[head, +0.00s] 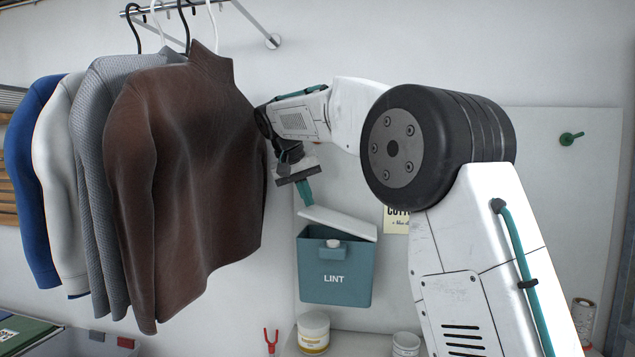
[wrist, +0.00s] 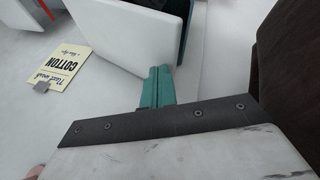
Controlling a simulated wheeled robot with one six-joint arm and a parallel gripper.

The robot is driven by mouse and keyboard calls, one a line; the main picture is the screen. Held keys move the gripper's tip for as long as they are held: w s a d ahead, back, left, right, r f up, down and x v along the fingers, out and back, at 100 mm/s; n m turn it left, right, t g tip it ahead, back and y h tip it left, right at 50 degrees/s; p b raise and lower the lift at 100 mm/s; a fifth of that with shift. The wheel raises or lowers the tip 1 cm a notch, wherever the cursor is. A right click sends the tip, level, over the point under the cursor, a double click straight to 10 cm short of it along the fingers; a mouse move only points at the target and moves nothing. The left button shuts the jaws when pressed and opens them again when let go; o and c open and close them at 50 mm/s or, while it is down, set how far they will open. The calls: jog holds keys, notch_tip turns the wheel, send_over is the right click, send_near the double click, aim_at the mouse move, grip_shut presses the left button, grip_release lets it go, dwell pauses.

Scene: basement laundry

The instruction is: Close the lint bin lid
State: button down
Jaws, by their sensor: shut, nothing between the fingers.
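The lint bin (head: 335,284) is a teal box labelled LINT, mounted on the wall panel. Its white lid (head: 340,222) stands open, raised and tilted above the dark opening. The lid fills the upper part of the wrist view (wrist: 125,32), with a strip of the teal bin (wrist: 186,14) beside it. My gripper (head: 307,200) is shut and empty, its teal fingers pointing down at the lid's upper left edge. In the wrist view the fingertips (wrist: 160,70) overlap the lid's edge; I cannot tell whether they touch it.
Hanging garments, a brown sweater (head: 185,180) foremost, are close left of my gripper. Below are a yellow-labelled jar (head: 313,335), another jar (head: 406,344) and a red hook-shaped item (head: 271,341).

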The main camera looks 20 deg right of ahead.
aim_at(300, 211)
jog(key=shift+w+a+f, duration=0.15)
jog(key=shift+a+f, duration=0.05)
jog(key=shift+f, duration=0.45)
jog(key=shift+w+a+f, duration=0.15)
jog(key=shift+a+f, duration=0.1)
jog(key=shift+f, duration=0.45)
jog(key=shift+w+a+f, duration=0.15)
jog(key=shift+a+f, duration=0.05)
jog(key=shift+f, duration=0.45)
jog(key=shift+d, duration=0.1)
